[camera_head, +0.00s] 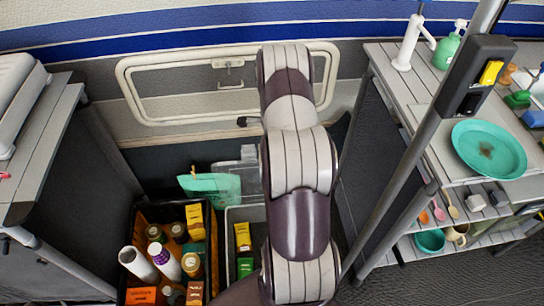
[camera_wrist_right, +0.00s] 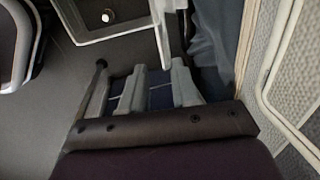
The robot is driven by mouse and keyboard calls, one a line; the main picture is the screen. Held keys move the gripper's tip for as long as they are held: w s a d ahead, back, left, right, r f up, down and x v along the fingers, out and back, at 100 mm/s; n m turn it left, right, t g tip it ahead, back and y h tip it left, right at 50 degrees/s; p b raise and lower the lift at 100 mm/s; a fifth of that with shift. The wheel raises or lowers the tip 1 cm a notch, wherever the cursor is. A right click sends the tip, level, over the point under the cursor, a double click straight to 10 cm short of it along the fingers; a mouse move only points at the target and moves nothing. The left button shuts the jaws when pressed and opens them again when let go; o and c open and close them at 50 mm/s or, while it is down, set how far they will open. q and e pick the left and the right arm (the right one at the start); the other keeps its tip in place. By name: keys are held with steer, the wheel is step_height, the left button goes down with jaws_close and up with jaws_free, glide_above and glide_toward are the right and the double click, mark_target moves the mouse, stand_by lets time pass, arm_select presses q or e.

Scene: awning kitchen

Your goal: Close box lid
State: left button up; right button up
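An open grey box (camera_head: 232,216) stands on the floor in the middle of the head view, with yellow and green packages inside. A clear, see-through panel (camera_head: 228,171), which looks like its raised lid, stands at the back of the box. One of my arms covers the box's right side and part of the panel. In the right wrist view, my right gripper (camera_wrist_right: 157,86) shows grey finger parts beyond a dark bar. Its opening is unclear, and I see nothing clearly held. My left gripper is in neither view.
A black crate (camera_head: 131,229) full of bottles and packets stands left of the box. A grey counter (camera_head: 32,135) is at left; shelves with a teal plate (camera_head: 489,149) are at right. A framed window (camera_head: 140,95) is behind.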

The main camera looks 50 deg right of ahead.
step_height(320, 180, down, 7)
steer(key=b, duration=0.1)
steer(key=shift+w+d+r, duration=0.2)
steer(key=shift+w+d, duration=0.15)
steer(key=shift+w, duration=0.1)
jaws_close()
stand_by(1.0)
